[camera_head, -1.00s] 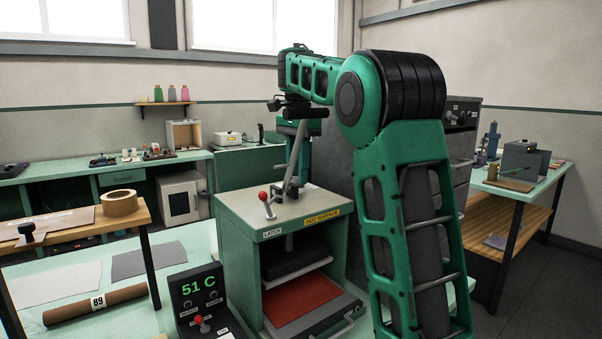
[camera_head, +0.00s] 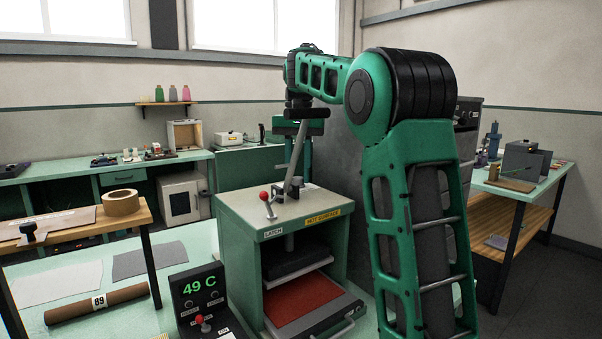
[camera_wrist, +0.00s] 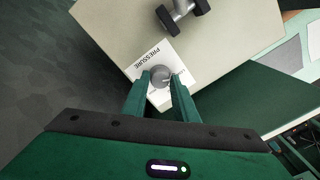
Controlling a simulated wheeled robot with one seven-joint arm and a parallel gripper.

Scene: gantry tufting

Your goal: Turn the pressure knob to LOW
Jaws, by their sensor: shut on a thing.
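The pressure knob (camera_wrist: 160,74) is a small round grey knob on a white plate marked PRESSURE (camera_wrist: 152,56), on the pale top of the heat press. My gripper (camera_wrist: 159,88) is shut on the knob, one green finger on each side. Other words on the plate are partly covered or too small to read. In the head view the press (camera_head: 245,232) stands in the middle of the bench, marked LATCH and HOT SURFACE. There my arm reaches behind the press lever (camera_head: 296,157), and the knob is hidden.
The lever's black end (camera_wrist: 166,20) shows near the knob in the wrist view. A red-knobbed latch (camera_head: 267,198) stands on the press top. A control box (camera_head: 197,300) reads 49 C. A brown roll (camera_head: 95,304) and flat sheets (camera_head: 150,260) lie left.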

